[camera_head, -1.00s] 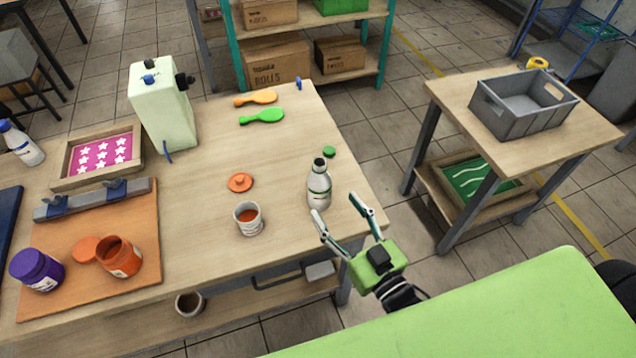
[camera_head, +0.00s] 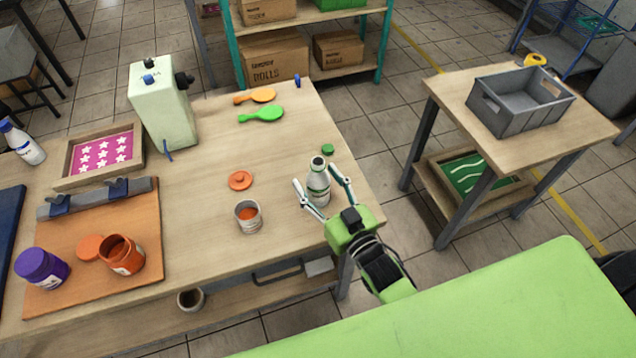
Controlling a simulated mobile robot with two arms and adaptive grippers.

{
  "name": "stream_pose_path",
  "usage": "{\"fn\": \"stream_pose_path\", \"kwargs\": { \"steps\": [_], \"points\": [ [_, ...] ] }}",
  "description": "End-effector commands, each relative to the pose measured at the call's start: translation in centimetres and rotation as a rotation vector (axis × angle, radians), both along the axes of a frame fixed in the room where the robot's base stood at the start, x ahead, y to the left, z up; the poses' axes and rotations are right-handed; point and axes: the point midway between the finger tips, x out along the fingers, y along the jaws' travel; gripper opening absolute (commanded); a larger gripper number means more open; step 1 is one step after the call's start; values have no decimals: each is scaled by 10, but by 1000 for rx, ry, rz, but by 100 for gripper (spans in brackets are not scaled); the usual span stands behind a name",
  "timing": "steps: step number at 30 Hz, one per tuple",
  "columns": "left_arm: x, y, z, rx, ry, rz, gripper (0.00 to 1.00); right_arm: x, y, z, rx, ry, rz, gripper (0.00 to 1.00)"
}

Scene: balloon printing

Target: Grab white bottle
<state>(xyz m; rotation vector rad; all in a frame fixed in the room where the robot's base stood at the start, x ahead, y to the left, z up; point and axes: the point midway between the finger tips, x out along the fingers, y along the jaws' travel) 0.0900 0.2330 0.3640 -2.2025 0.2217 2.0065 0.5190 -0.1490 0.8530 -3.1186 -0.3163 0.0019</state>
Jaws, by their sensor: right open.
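The white bottle (camera_head: 318,177) stands upright and uncapped near the right edge of the wooden table (camera_head: 200,215). Its dark mouth faces up, and a green cap (camera_head: 327,149) lies just behind it. My right gripper (camera_head: 314,182) is open, with one finger on each side of the bottle. The fingers hide part of its lower sides, and I cannot tell whether they touch it. My left gripper is not in view.
A cup of orange paint (camera_head: 248,215) and an orange lid (camera_head: 240,180) are left of the bottle. A pale machine (camera_head: 162,108) stands farther left. A grey crate (camera_head: 520,100) sits on a side table at right.

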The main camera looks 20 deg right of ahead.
Motion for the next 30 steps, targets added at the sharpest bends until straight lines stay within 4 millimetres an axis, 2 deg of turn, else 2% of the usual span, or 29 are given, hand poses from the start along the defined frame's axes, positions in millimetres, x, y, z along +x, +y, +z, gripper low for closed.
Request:
{"fn": "stream_pose_path", "kwargs": {
  "steps": [2,6,8,20,23,27,30],
  "points": [
    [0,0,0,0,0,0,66,0,0,0,0,0,0,57],
    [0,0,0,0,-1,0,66,0,0,0,0,0,0,23],
    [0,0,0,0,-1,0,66,0,0,0,0,0,0,10],
    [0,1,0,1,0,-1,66,0,0,5,1,-3,0,9],
    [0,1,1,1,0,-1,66,0,0,12,1,-5,1,9],
    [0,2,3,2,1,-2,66,0,0,33,1,-6,1,9],
    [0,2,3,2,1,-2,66,-12,7,47,4,-4,1,9]
  ]
}}
